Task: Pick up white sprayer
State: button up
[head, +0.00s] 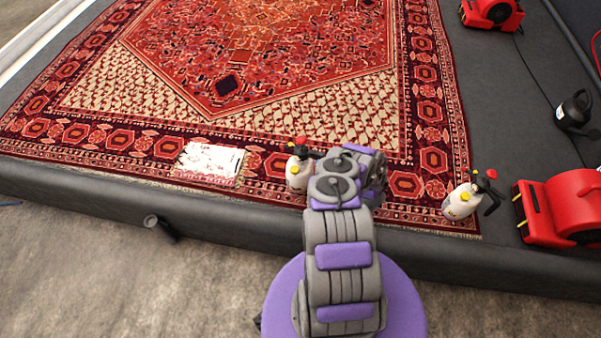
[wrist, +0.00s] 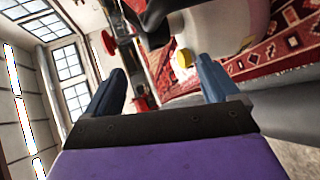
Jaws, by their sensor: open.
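Two white sprayers stand upright on the rug's front border in the head view. One white sprayer (head: 298,173), with a red and yellow top, is just left of my arm and partly hidden by it. The other white sprayer (head: 461,202), with a black handle and red knob, is to the right. In the wrist view, my gripper (wrist: 160,84) is open, its two dark blue fingers apart. A white sprayer body (wrist: 228,28) with a yellow cap shows close beyond the fingers, tilted in the picture and cut off by the top edge. I cannot tell which sprayer this is.
A patterned red rug (head: 350,103) covers the raised dark pit floor. A white sheet (head: 211,162) lies left of the near sprayer. A red blower (head: 565,205) stands at right, another red blower (head: 490,12) farther back.

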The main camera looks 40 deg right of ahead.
jog(key=b, duration=0.2)
send_near(303, 158)
jog(key=f+x, duration=0.1)
jog(key=x, duration=0.2)
jog(key=shift+r+b+x, duration=0.15)
jog(key=shift+b+x, duration=0.2)
jog(key=shift+x, duration=0.6)
jog(key=shift+r+b+x, duration=0.2)
jog(key=shift+b+x, duration=0.2)
jog(key=shift+x, duration=0.55)
jog(key=shift+r+b+x, duration=0.15)
jog(key=shift+b+x, duration=0.2)
jog(key=shift+x, duration=0.65)
grip_shut()
jog(key=shift+w, duration=0.1)
